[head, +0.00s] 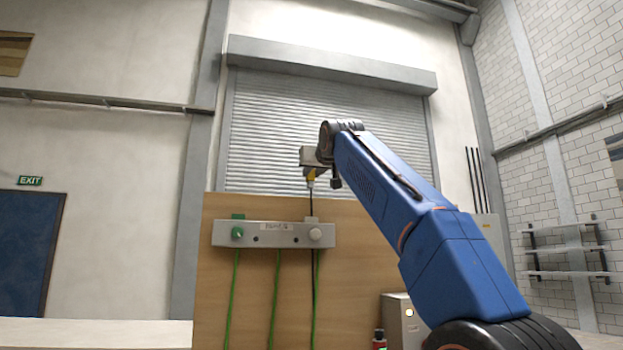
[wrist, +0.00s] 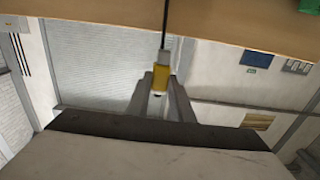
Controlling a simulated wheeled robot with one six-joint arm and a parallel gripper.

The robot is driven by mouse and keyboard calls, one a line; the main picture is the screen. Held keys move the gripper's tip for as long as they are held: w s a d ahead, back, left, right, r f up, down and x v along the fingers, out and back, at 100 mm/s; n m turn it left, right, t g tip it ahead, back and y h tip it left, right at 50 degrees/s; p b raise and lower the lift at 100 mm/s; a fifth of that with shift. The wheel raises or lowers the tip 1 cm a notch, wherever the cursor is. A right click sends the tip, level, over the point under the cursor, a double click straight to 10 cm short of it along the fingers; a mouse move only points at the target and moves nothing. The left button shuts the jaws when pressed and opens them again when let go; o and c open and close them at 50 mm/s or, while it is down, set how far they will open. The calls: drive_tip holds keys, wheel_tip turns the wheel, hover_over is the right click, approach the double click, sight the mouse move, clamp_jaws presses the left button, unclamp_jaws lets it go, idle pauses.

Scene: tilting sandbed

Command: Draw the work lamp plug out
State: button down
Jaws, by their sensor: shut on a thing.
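My gripper (head: 309,172) is raised above the grey socket strip (head: 270,241) in the head view. It is shut on a small yellow plug (wrist: 161,72) with a pale grey end, which shows between my two fingers in the wrist view. I take this to be the work lamp plug. A dark cable (head: 311,203) runs from the plug down toward the right end of the strip. The plug is apart from the strip.
The strip is fixed on a wooden board (head: 213,300), with green cables (head: 275,300) hanging below. A grey cabinet (head: 396,312) and a red bottle (head: 379,342) stand low on the right. A roller shutter (head: 270,120) is behind; the space around my gripper looks clear.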

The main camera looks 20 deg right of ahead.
drive_tip(key=shift+r, duration=0.3)
drive_tip(key=shift+r, duration=0.1)
drive_tip(key=shift+r, duration=0.75)
drive_tip(key=shift+w, duration=0.1)
